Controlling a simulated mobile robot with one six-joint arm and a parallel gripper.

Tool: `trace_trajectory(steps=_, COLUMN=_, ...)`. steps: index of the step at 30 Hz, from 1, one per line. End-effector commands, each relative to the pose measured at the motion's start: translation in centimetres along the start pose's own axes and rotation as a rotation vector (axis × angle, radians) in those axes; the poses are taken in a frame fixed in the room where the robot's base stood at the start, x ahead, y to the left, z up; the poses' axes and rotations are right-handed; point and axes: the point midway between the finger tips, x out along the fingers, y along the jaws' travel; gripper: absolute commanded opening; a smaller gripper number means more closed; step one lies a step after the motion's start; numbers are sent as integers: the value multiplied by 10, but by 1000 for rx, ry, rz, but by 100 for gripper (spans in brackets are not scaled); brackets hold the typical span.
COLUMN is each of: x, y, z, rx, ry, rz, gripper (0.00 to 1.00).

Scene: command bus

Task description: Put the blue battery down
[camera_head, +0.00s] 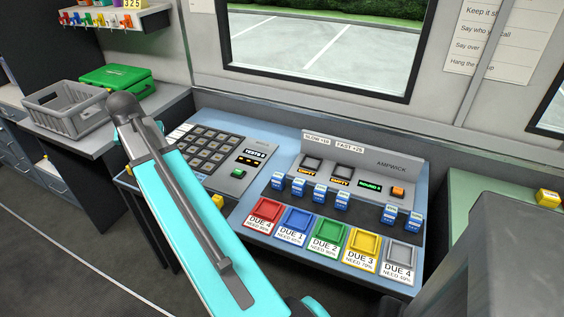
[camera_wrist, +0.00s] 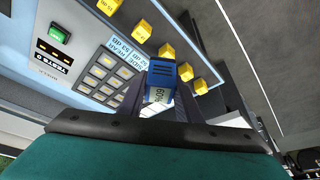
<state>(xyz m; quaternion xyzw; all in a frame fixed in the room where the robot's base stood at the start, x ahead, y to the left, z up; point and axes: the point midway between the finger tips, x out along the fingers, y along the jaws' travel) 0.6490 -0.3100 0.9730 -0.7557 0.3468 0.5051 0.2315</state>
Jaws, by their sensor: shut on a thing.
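My gripper (camera_wrist: 160,100) is shut on a blue battery (camera_wrist: 162,74) in the wrist view. The battery has a white label, partly hidden, and dark slots on its face. In the head view my arm hides the gripper and this battery. Several other blue batteries (camera_head: 299,187) stand in a row on the AMPWICK charger panel (camera_head: 391,167). Two charger slots there, the left slot (camera_head: 312,162) and the right slot (camera_head: 345,172), read EMPTY. In front are red (camera_head: 267,210), blue (camera_head: 295,220), green (camera_head: 331,237), yellow (camera_head: 363,247) and grey (camera_head: 400,254) trays with DUE cards.
A tester panel with a keypad (camera_head: 212,147) lies left of the charger. Several yellow blocks (camera_wrist: 167,50) line the desk edge by the held battery. A grey crate (camera_head: 68,108) and green case (camera_head: 115,80) occupy the left counter. Another yellow block (camera_head: 547,196) sits far right.

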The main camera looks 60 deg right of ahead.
Motion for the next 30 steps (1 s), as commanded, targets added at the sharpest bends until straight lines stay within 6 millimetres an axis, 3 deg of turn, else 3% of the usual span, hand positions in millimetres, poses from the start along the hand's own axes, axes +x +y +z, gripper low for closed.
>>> trace_trajectory(steps=6, x=12, y=76, z=-29, rx=200, ry=0, rz=83, gripper=5)
trace_trajectory(steps=15, x=24, y=181, z=-52, rx=468, ry=0, rz=195, gripper=5)
trace_trajectory(steps=30, x=29, y=360, z=-56, rx=903, ry=-1, rz=376, gripper=5)
